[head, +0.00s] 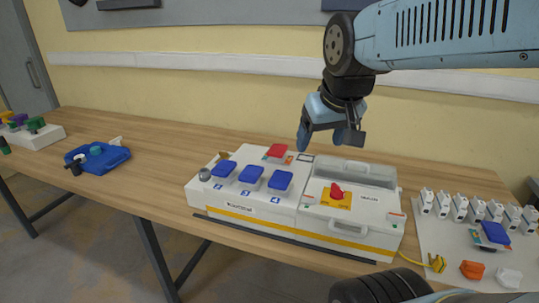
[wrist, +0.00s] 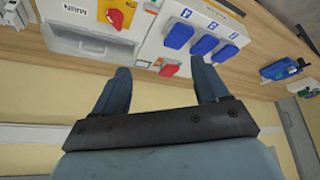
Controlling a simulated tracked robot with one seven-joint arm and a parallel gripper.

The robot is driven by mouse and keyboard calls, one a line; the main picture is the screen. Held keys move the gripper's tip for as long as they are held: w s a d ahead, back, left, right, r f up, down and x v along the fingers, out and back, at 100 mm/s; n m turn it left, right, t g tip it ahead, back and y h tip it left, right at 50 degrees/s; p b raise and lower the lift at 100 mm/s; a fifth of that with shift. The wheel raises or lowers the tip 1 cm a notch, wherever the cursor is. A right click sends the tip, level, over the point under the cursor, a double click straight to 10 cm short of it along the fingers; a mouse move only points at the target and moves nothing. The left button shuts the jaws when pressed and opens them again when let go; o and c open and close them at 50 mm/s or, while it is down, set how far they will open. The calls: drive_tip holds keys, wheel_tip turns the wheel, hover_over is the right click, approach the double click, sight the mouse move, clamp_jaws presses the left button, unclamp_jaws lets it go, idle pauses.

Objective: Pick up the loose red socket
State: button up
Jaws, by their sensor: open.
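A red socket (head: 277,152) sits at the back of the white socket box, behind the blue sockets. In the wrist view the red socket (wrist: 168,70) shows beyond and between my fingertips. I cannot tell whether it is fixed or loose. My gripper (head: 326,140) is open and empty, above the back of the box and to the right of the red socket. In the wrist view my gripper (wrist: 161,68) points down towards the box, with both fingers apart and touching nothing visible.
The white box (head: 240,212) carries several blue sockets (head: 251,174) and a red knob (head: 337,191) on a yellow plate. A clear cover (head: 355,172) stands behind the knob. Several white plugs (head: 460,205) and an orange piece (head: 472,269) lie at right. A blue case (head: 97,157) lies left.

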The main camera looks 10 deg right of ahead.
drive_tip(key=shift+o, duration=0.9)
drive_tip(key=w+f+n, duration=0.1)
drive_tip(key=w, duration=1.2)
drive_tip(key=shift+w+f+g, duration=0.3)
drive_tip(key=shift+g, duration=0.1)
drive_tip(key=y, duration=0.1)
approach(279, 149)
drive_tip(key=shift+n, duration=0.4)
drive_tip(key=x, duration=1)
drive_tip(key=shift+w+f, duration=0.2)
drive_tip(key=shift+c, duration=0.4)
drive_tip(key=c, duration=1)
